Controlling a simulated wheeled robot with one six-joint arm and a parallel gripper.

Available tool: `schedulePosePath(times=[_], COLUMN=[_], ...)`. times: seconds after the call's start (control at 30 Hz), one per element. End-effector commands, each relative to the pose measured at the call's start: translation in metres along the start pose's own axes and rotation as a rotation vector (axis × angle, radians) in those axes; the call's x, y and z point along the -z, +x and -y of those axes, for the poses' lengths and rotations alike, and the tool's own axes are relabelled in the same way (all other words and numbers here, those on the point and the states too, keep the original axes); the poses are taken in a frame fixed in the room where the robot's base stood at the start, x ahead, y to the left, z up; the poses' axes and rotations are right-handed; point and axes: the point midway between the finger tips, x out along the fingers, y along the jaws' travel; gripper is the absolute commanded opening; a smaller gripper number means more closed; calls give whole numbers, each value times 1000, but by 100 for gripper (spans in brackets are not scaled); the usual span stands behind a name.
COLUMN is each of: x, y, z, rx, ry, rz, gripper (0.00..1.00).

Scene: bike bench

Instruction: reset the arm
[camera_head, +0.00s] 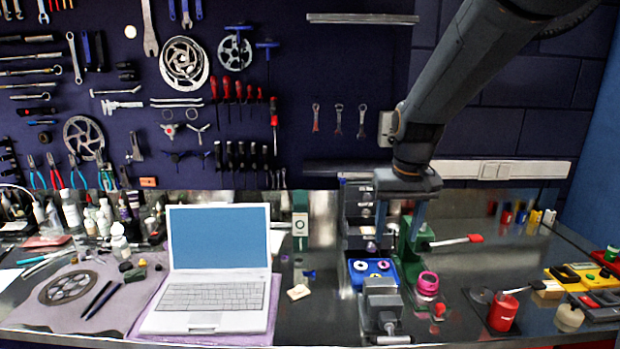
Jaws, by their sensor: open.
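My arm reaches down from the upper right. My gripper (399,230) points down above the bench, right of the laptop. Its two grey fingers are spread apart, and I see nothing held between them. Below the fingertips is a blue tray (384,279) with small round parts on it. A green object (414,240) stands behind or beside the right finger. I cannot tell whether the fingers touch anything.
A grey vise-like block (381,303) and a pink-topped jar (427,287) stand near the front. An open laptop (219,250) is left. A red pot (502,312) and yellow cases (584,277) are right. Tools hang on the wall panel (345,65).

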Motion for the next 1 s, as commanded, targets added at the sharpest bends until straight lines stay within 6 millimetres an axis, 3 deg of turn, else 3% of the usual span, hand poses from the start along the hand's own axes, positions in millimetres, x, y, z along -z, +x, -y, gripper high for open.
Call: schedulePosePath(times=[0.3,0.67,1.0], x=[-97,-186,-190], y=[38,64,112], z=[0,0,0], rx=[0,-1,0], ry=[0,0,-1], rz=[-24,-49,-1], gripper=[53,53,53])
